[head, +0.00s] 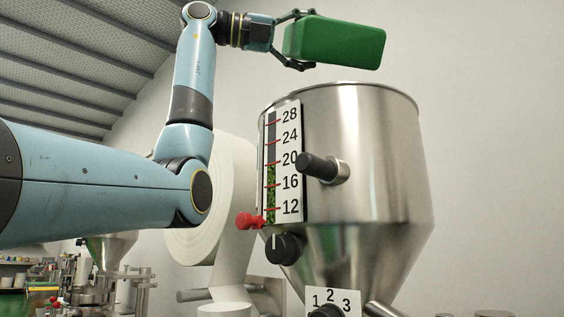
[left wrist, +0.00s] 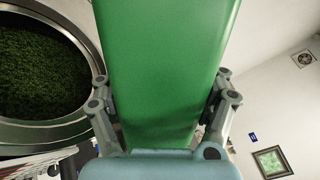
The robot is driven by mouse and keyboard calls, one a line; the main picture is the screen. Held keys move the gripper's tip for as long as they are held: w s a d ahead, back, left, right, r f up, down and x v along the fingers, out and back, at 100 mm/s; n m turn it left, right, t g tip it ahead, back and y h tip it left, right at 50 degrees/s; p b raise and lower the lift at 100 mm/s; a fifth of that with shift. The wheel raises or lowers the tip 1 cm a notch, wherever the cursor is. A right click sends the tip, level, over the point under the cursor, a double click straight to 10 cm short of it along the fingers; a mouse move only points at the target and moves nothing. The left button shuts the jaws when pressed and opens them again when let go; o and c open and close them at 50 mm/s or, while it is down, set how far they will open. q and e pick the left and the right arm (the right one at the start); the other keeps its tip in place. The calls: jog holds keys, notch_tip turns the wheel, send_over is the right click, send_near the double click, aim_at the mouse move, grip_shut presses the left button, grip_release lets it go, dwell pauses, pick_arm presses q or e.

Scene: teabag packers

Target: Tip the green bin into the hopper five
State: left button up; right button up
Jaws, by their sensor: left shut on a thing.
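The green bin (head: 338,43) is in my left gripper (head: 296,42), above the steel hopper (head: 375,135) in the head view. The bin lies nearly on its side, its long side sloping slightly down to the right, and does not touch the hopper rim. In the left wrist view the bin (left wrist: 165,70) fills the middle, with the gripper fingers (left wrist: 163,100) closed on both its sides. The hopper's round opening (left wrist: 40,72) shows at the left with dark green leaf inside. The bin's opening and contents are hidden. My right gripper is out of view.
The hopper carries a level gauge (head: 285,160) with green up to about 19, a red knob (head: 249,220), a black knob (head: 283,248) and a numbered dial plate (head: 331,298). A large white paper roll (head: 205,215) stands behind. Free air surrounds the bin.

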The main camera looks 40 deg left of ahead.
pick_arm(q)
jog(key=shift+w+a+r+m, duration=0.1)
jog(key=shift+r+m, duration=0.35)
jog(key=shift+m, duration=0.35)
jog(key=s+d+r+b, duration=0.1)
jog(key=s+d+b, duration=0.1)
jog(key=s+d, duration=1.2)
jog(key=d, duration=0.3)
jog(key=shift+w, duration=0.1)
